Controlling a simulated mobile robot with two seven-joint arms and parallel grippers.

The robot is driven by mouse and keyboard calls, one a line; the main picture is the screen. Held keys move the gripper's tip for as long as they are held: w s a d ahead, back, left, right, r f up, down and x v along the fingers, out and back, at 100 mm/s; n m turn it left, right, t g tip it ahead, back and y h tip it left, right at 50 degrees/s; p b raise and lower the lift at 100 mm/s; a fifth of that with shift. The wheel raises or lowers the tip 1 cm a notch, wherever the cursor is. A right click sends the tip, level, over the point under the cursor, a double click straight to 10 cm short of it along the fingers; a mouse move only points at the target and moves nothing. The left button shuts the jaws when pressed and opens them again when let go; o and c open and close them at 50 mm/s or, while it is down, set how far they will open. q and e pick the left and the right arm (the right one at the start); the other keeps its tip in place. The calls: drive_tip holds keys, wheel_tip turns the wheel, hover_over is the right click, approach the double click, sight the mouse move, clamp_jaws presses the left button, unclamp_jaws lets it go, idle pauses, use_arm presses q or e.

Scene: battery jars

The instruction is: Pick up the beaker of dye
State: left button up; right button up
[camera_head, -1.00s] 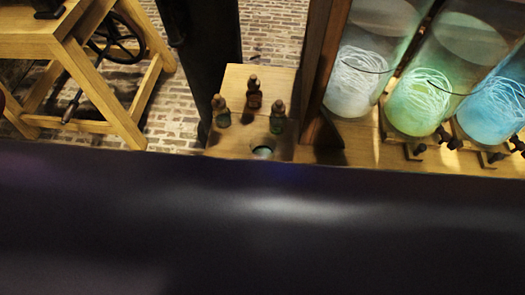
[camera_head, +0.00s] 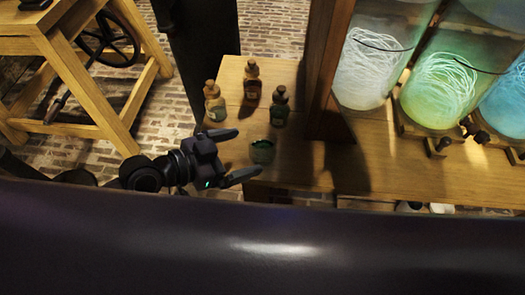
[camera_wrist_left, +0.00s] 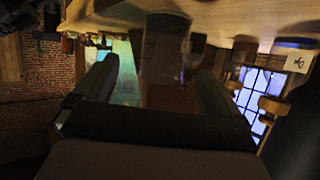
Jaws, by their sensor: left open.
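The beaker of dye (camera_head: 262,151) is a small dark green cup standing upright near the front edge of the wooden bench top. My left gripper (camera_head: 243,154) comes in from the left, open, its fingers pointing right at the beaker. The fingertips look just short of the beaker or beside it; contact cannot be told. In the left wrist view, which looks upside down, a dim see-through vessel, seemingly the beaker (camera_wrist_left: 165,65), shows between the open fingers (camera_wrist_left: 157,82). My right gripper is in neither view.
Three corked bottles stand behind the beaker: a tan one (camera_head: 214,103), a brown one (camera_head: 252,83) and a dark green one (camera_head: 280,108). A wooden post (camera_head: 326,70) and large glowing jars (camera_head: 437,90) stand to the right. A label (camera_wrist_left: 298,63) shows in the wrist view.

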sight(273, 141)
use_arm(q)
drive_tip(key=shift+w+x, duration=0.15)
drive_tip(key=shift+x, duration=1.6)
drive_tip(key=shift+w+x, duration=0.15)
drive_tip(key=shift+x, duration=1.6)
drive_tip(key=shift+a+r, duration=0.15)
drive_tip(key=shift+r, duration=0.05)
drive_tip(key=c, duration=1.1)
